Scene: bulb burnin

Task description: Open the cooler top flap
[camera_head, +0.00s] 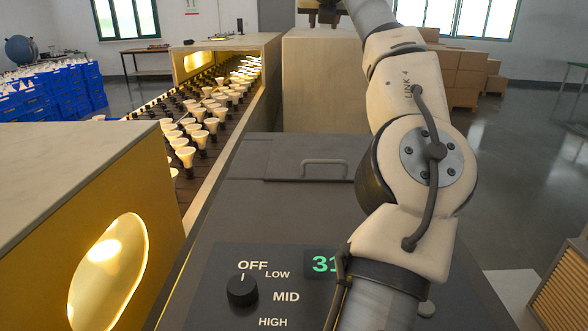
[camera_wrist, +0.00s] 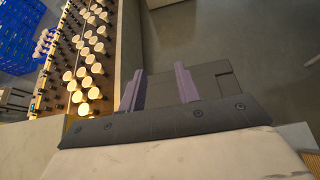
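The dark grey cooler (camera_head: 260,205) stands in front of me in the head view. Its top flap (camera_head: 290,165) lies flat and looks closed, with a grey bar handle (camera_head: 325,162) on it. My gripper (camera_head: 325,20) is at the top edge of the head view, well beyond and above the handle, partly cut off. In the wrist view my gripper (camera_wrist: 159,88) shows two purplish fingers set wide apart, with nothing held between them. A dark grey flat shape lies beyond the fingers; I cannot tell whether it is the cooler.
A conveyor (camera_head: 180,195) with several bulbs runs along the left, behind a yellow-lit housing (camera_head: 70,190). A pale box (camera_head: 322,85) stands behind the cooler. A knob (camera_head: 242,291) sits on the front panel. Cardboard boxes (camera_head: 462,75) stand right; the floor there is open.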

